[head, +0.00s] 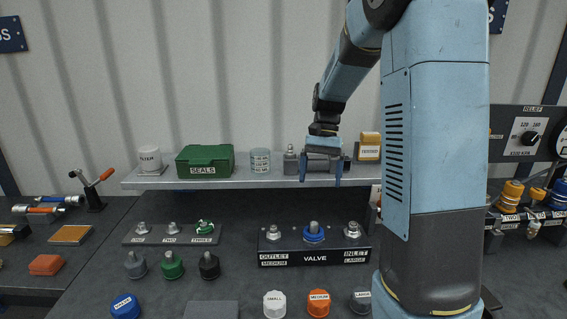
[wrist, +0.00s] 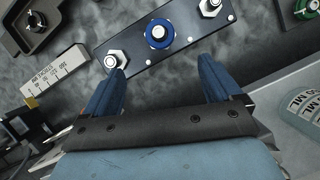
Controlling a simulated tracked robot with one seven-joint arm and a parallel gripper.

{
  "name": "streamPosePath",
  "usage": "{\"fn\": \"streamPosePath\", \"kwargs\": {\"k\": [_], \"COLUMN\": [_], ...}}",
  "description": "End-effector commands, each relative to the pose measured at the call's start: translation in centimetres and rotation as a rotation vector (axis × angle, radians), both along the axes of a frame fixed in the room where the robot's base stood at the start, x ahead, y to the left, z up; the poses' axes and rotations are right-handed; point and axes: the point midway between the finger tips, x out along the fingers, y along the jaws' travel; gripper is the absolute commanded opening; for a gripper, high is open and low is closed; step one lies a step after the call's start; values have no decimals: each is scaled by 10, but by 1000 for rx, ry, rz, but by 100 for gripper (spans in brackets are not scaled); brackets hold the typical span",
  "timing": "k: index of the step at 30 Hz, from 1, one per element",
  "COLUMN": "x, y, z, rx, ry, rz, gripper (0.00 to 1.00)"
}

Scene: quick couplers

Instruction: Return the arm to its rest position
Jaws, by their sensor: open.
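My gripper (head: 321,180) hangs from my blue arm in the head view, in front of the back shelf and above the valve block. Its two blue fingers point down and stand apart with nothing between them. In the wrist view my gripper (wrist: 165,75) is also open and empty. The valve block (head: 315,246) lies beyond the fingertips, with a blue-ringed middle fitting (wrist: 159,33) and silver fittings at its ends. The fingers look apart from the block, though the left one overlaps an end fitting in the wrist picture. My arm column hides part of the right side.
The shelf (head: 270,183) holds a green seals box (head: 205,159), a white filter (head: 150,159) and a clear jar (head: 260,161). Several caps stand in front, including an orange one (head: 318,302). A dark rack (head: 172,234) stands left of the block. Open air lies above the shelf.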

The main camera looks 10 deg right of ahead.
Motion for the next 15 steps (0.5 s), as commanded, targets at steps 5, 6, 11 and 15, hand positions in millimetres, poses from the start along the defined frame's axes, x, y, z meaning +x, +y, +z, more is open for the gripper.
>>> {"fn": "streamPosePath", "kwargs": {"k": [5,6,11,15], "x": [-6,-10,-30,-48], "y": [1,2,7,11], "z": [7,11,30,45], "rx": [-2,-3,-12,-23], "ry": [-27,-40,-121,-198], "rz": [12,20,62,104], "gripper": [91,91,91,91]}}
